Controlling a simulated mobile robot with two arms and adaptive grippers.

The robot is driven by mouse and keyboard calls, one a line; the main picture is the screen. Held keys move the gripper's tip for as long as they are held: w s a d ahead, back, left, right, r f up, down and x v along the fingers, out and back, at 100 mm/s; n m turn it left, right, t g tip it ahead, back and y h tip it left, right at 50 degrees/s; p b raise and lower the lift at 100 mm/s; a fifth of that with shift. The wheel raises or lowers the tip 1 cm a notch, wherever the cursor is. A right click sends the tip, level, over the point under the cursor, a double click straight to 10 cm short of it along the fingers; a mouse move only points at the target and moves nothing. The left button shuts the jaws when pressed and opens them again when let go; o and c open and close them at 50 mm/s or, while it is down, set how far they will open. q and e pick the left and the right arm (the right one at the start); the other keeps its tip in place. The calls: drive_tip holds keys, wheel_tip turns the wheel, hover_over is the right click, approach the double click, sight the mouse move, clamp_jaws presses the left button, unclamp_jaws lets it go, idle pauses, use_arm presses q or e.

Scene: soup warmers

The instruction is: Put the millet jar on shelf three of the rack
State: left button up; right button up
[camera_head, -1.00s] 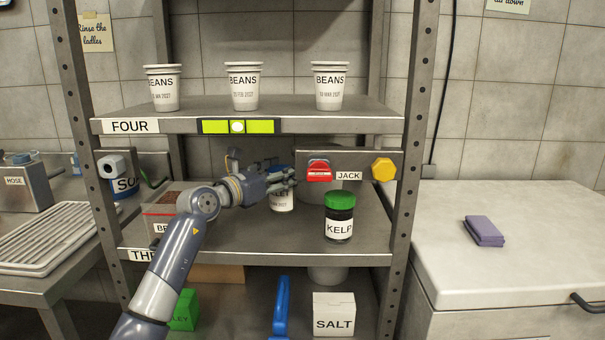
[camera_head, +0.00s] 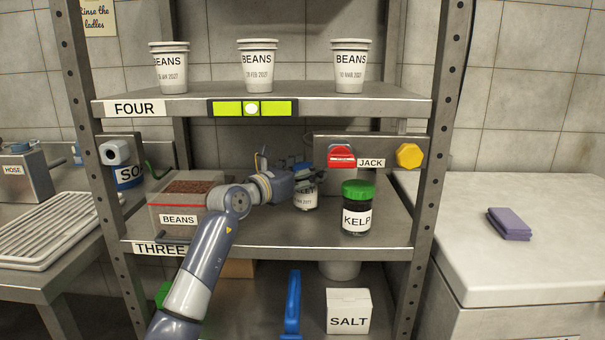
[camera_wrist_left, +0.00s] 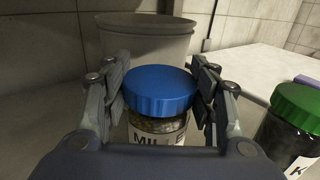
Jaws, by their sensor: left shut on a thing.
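The millet jar (camera_wrist_left: 159,128) has a blue lid and a white label reading "MILLE" in the left wrist view. My left gripper (camera_wrist_left: 160,92) has a finger on each side of the lid and is shut on the jar. In the head view the jar (camera_head: 305,198) is at shelf three (camera_head: 290,235) of the rack (camera_head: 118,200), partly hidden by my gripper (camera_head: 303,174). I cannot tell whether its base touches the shelf. My right gripper is not in view.
A green-lidded kelp jar (camera_head: 357,212) stands close to the right of the millet jar. A beans bin (camera_head: 180,219) stands on the left of shelf three. A grey bucket (camera_wrist_left: 150,38) is behind the jar. Shelf four (camera_head: 330,100) is above, holding beans cups (camera_head: 257,68).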

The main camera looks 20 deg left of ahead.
use_arm(q)
drive_tip(key=shift+f, duration=0.1)
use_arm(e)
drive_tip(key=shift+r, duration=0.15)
use_arm(q)
drive_tip(key=o, duration=1.2)
drive_tip(key=v, duration=1.2)
drive_tip(key=shift+d+p, duration=0.1)
drive_tip(key=shift+p, duration=0.3)
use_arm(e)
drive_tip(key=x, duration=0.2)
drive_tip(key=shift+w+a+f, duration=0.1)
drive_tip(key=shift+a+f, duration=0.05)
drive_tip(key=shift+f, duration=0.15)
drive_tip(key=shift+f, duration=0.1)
